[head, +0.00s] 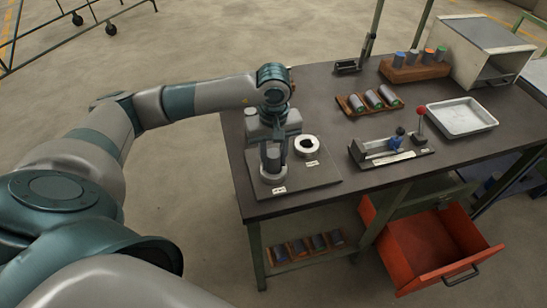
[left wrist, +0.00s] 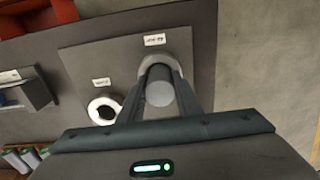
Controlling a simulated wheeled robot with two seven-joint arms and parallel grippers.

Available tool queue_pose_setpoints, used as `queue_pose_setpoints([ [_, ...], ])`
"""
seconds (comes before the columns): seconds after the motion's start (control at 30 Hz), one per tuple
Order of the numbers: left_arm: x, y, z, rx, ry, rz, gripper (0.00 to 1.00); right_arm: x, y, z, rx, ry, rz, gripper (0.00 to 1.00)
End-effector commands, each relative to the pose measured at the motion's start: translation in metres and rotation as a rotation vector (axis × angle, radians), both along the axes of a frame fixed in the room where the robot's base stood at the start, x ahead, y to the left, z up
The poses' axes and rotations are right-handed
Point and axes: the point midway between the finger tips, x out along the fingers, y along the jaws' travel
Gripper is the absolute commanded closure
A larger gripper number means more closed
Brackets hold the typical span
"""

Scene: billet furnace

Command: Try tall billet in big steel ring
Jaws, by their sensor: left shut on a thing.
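A dark grey cylindrical billet (head: 273,158) stands upright between the fingers of my left gripper (head: 275,150), which is shut on it. In the left wrist view the billet (left wrist: 160,92) shows end-on between the two fingers (left wrist: 160,88). Directly under it is a pale grey steel ring (head: 273,177), also seen in the left wrist view (left wrist: 178,48). The billet's lower end appears at the ring's opening; how deep it sits is hidden. A second, whiter ring (head: 306,145) with a dark hole lies beside it on the same plate. The label words are unreadable. My right gripper is not in view.
The rings sit on a dark plate (head: 312,178) near the table's front left corner. To the right are a wooden tray of billets (head: 368,101), a gauge fixture (head: 390,150) and a metal tray (head: 461,117). An open red drawer (head: 430,240) juts out below.

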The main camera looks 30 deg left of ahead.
Motion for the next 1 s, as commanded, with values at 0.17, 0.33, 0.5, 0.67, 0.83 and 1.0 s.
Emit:
queue_pose_setpoints([
  [0.17,0.0007,0.0001,-0.0008,-0.001,-0.002,0.000,1.00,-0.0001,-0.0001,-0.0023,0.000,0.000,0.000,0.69],
  [0.33,0.0006,0.0000,-0.0023,-0.001,-0.002,0.000,1.00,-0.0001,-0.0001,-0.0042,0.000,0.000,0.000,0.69],
  [0.5,0.0006,0.0000,-0.0038,-0.001,-0.002,0.000,1.00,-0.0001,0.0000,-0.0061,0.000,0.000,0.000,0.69],
  [0.67,0.0006,0.0000,-0.0052,-0.001,-0.002,0.000,1.00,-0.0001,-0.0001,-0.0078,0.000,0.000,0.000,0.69],
  [0.83,0.0006,0.0000,-0.0068,-0.001,-0.002,0.000,1.00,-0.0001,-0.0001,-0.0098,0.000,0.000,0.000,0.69],
  [1.0,0.0003,-0.0001,-0.0071,-0.001,-0.001,0.000,1.00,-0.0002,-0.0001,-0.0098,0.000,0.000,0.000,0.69],
])
